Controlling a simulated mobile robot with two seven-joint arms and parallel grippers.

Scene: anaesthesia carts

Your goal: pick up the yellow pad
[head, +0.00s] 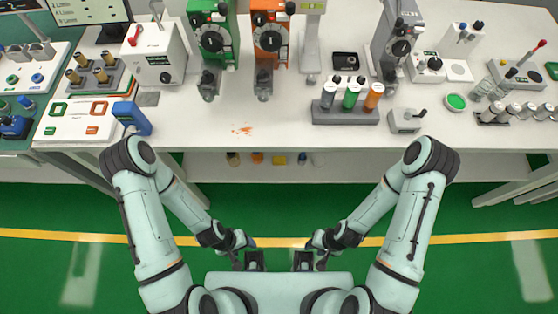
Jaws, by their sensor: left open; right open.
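A small yellow block-like thing (279,159), which may be the yellow pad, sits on the lower shelf under the front edge of the white table. It is partly hidden by the table edge. My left gripper (254,261) and my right gripper (304,261) are both open and empty. They hang low in front of my body, over the green floor, well short of the table and the shelf.
An orange thing (257,158) and a blue thing (302,158) stand beside the yellow one. The white table (200,130) bears a green machine (213,40), an orange machine (270,40) and a rack (345,117) of cylinders. Its front middle is mostly clear, with an orange smear (241,130).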

